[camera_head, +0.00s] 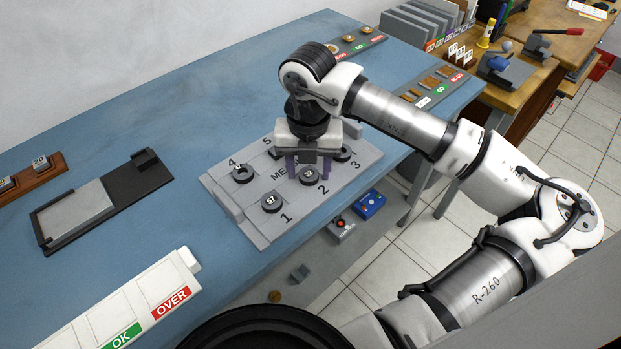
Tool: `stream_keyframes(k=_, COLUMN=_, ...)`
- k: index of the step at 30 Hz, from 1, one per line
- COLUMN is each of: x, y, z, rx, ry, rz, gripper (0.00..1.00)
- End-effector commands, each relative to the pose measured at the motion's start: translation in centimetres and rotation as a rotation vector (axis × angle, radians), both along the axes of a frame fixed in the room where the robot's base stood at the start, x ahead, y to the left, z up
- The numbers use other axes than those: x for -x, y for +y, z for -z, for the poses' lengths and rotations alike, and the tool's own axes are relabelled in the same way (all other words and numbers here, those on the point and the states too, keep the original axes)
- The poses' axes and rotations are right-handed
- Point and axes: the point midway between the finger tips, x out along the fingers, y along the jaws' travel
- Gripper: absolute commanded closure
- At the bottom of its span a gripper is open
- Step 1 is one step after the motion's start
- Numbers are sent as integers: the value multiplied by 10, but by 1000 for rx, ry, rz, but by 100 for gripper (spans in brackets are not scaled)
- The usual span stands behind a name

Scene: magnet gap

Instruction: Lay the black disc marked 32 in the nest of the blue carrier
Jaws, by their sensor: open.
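A grey tray (245,226) printed with numbered places holds several black discs. The disc by number 2 (309,176) has a white mark that looks like 32, though it is small. My gripper (307,170) is open, pointing down, with its purple fingers around or just above that disc; I cannot tell whether they touch it. A disc marked 57 (271,203) sits by number 1, another disc (242,174) by number 4, and one more (342,153) by number 3, partly hidden. A small blue box (370,204) sits below the table edge; I cannot tell whether it is the blue carrier.
A dark fixture with a grey plate (76,218) lies at the left. A white OK/OVER strip (122,325) is at the front. GO trays (440,90) stand at the back right, beside a wooden bench (540,75). Blue tabletop (205,130) is clear between the fixture and the numbered tray.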

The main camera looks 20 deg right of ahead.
Motion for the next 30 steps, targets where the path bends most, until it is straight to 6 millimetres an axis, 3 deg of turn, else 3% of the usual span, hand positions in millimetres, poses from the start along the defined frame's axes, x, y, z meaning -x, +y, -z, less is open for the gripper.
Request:
stream_keyframes(k=5, x=0, y=0, z=-1, rx=0, ry=0, rz=0, gripper=51)
stream_keyframes(k=14, x=0, y=0, z=-1, rx=0, ry=-1, rz=0, gripper=85)
stream_keyframes(k=20, x=0, y=0, z=-6, rx=0, ry=-1, rz=0, gripper=86)
stream_keyframes(k=30, x=0, y=0, z=-33, rx=2, ry=-1, rz=0, gripper=86)
